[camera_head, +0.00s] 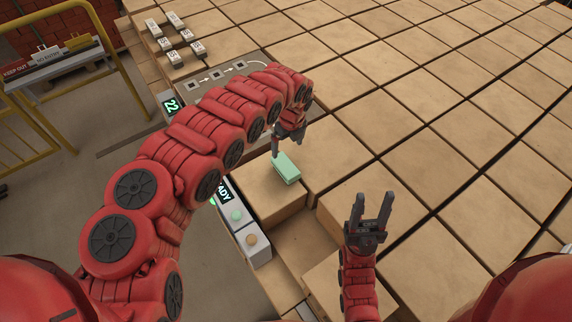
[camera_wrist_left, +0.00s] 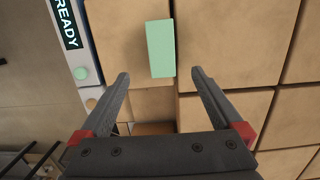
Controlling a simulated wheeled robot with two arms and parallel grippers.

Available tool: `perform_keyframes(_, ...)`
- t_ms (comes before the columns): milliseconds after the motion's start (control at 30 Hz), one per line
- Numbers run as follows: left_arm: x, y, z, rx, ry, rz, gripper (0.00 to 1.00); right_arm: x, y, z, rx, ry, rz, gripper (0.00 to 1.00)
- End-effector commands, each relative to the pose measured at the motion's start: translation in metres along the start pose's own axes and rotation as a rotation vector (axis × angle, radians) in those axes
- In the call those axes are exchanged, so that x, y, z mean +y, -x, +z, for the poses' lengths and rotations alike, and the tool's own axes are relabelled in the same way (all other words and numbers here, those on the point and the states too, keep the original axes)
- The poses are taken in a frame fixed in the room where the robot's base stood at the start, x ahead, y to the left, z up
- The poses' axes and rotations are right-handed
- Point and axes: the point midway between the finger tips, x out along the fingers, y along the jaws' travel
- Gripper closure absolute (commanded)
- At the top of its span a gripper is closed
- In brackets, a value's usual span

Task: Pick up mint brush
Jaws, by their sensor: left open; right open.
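The mint brush (camera_head: 287,168) looks like a pale green block. It lies on top of a tan brick beside the panel with the lit sign. My left gripper (camera_head: 289,148) is just behind and above it in the head view, its fingers pointing down. In the left wrist view the mint brush (camera_wrist_left: 160,48) lies ahead of the fingertips, roughly centred between them, and my left gripper (camera_wrist_left: 158,76) is open with nothing between its fingers. My right gripper (camera_head: 372,207) is open and empty, to the right of and nearer than the brush.
Tan bricks (camera_head: 440,120) fill most of the surface, with dark gaps between them. A lower recess (camera_head: 305,245) lies in front of the brush's brick. A grey panel (camera_head: 245,225) has a green and an orange button. Small grey blocks (camera_head: 174,20) and a yellow rail (camera_head: 110,50) are at the upper left.

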Motion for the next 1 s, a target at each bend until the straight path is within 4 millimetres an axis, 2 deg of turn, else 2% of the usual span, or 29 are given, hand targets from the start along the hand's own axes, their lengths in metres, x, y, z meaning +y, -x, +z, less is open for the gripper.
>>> perform_keyframes(100,-0.001,-0.041,-0.002,0.002,0.001,-0.003,0.00,-0.001,0.026,0.004,0.000,0.000,0.000,0.50)
perform_keyframes(300,-0.001,-0.076,-0.001,0.001,0.003,-0.004,0.00,-0.002,0.050,0.009,0.000,0.000,0.000,0.50)
perform_keyframes(567,-0.003,-0.089,0.000,-0.002,0.001,-0.006,0.00,-0.003,0.057,0.010,0.000,0.000,0.000,0.50)
perform_keyframes(833,-0.003,-0.134,-0.002,0.000,0.002,-0.004,0.00,-0.004,0.087,0.015,0.000,0.000,0.000,0.50)
perform_keyframes(1000,-0.003,-0.135,0.001,-0.003,0.003,-0.006,0.00,-0.004,0.088,0.015,0.000,0.000,0.000,0.50)
